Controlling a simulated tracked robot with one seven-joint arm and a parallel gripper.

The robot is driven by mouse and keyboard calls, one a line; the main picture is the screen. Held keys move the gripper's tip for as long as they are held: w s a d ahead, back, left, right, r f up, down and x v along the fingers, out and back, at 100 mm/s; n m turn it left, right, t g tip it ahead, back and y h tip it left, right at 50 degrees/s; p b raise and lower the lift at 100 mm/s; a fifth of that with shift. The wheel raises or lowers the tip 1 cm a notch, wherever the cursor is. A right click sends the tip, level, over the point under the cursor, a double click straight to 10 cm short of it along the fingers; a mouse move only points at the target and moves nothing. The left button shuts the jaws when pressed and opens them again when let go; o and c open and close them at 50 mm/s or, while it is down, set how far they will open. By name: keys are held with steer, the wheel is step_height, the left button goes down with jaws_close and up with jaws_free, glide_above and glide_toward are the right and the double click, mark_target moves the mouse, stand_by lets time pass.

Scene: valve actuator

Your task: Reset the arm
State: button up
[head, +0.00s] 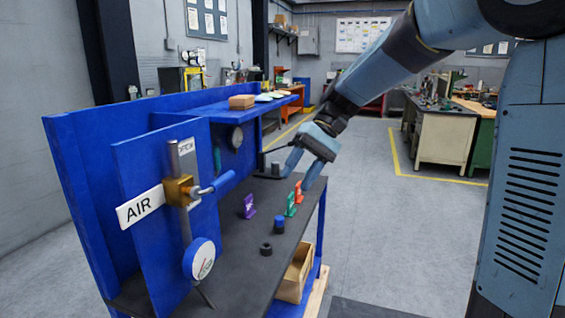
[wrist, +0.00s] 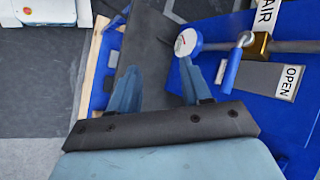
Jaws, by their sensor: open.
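My arm reaches in from the upper right of the head view. The valve's blue handle (head: 218,187) sticks out to the right, tilted slightly up. In the wrist view the two blue fingers of my gripper (wrist: 158,88) are spread apart with nothing between them. The blue handle (wrist: 231,68) and brass valve (wrist: 257,45) show at the right there, clear of the fingers.
A white gauge (head: 200,259) hangs below the valve beside the AIR sign (head: 140,207). Purple (head: 249,206), green (head: 290,205) and orange (head: 298,192) pieces stand on the bench, with a blue-topped cylinder (head: 279,224) and dark ring (head: 266,249). Open floor (head: 370,220) lies to the right.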

steer(key=s+d+f+m+t+h, duration=0.1)
steer(key=s+d+m+t+h, duration=0.2)
steer(key=s+d, duration=1.4)
steer(key=d+t+h, duration=0.2)
steer(key=t+h, duration=0.1)
steer(key=t, duration=0.4)
steer(key=shift+s+d, duration=0.15)
steer(key=shift+d, duration=0.2)
steer(key=shift+c, duration=0.5)
steer(key=shift+s, duration=0.15)
